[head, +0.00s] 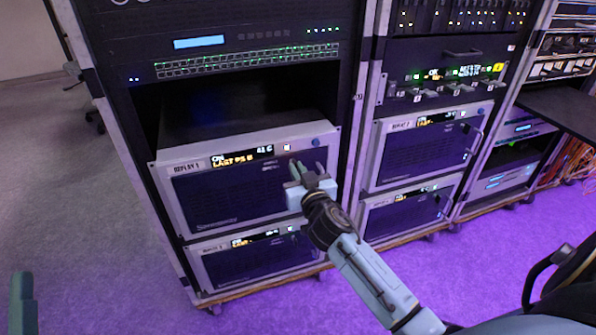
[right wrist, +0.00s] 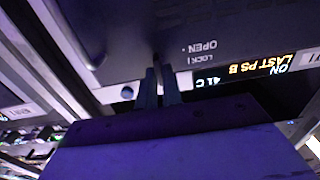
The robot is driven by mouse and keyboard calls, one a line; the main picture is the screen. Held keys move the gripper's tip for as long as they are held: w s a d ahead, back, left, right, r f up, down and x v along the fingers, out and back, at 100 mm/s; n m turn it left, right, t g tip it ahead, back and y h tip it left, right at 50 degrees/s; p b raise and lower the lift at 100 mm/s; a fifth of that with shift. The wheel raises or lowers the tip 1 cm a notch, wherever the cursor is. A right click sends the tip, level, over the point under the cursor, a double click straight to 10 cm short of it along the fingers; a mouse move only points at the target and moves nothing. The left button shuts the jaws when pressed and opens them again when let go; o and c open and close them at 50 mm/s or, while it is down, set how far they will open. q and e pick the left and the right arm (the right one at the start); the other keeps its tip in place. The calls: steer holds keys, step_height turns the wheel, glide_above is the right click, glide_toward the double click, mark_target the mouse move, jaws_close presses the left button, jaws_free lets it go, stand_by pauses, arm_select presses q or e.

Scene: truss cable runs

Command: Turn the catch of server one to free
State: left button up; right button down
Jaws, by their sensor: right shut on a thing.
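Server one (head: 225,192) is the grey-framed unit with a dark mesh front in the left rack; its label ends in 1 and its small display is lit. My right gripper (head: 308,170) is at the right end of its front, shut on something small. In the right wrist view the gripper fingers (right wrist: 158,85) come close together at the panel, beside the printed words LOCK and OPEN, which appear upside down. The catch is hidden between the fingers, so its turn position cannot be told.
A similar server (head: 255,258) sits just below, and an open dark bay (head: 240,105) is above. The right rack (head: 420,150) stands close beside, with more units and protruding handles. A blue round button (head: 316,142) is near my right gripper. Floor in front is clear.

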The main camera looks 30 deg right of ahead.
arm_select(q)
step_height(320, 180, down, 10)
steer(key=w+a+g+y+p, duration=0.1)
steer(key=g+y+p, duration=0.1)
steer(key=g, duration=0.5)
steer(key=shift+w+a+y+p, duration=0.2)
steer(key=shift+w+y+p, duration=0.15)
steer(key=shift+p, duration=0.2)
arm_select(e)
steer(key=n, duration=1.7)
steer(key=shift+a+f+n, duration=0.15)
steer(key=shift+f+n, duration=0.05)
steer(key=shift+n, duration=0.2)
arm_select(q)
steer(key=shift+f, duration=0.2)
arm_select(e)
steer(key=c, duration=1.6)
jaws_free()
steer(key=shift+o, duration=0.2)
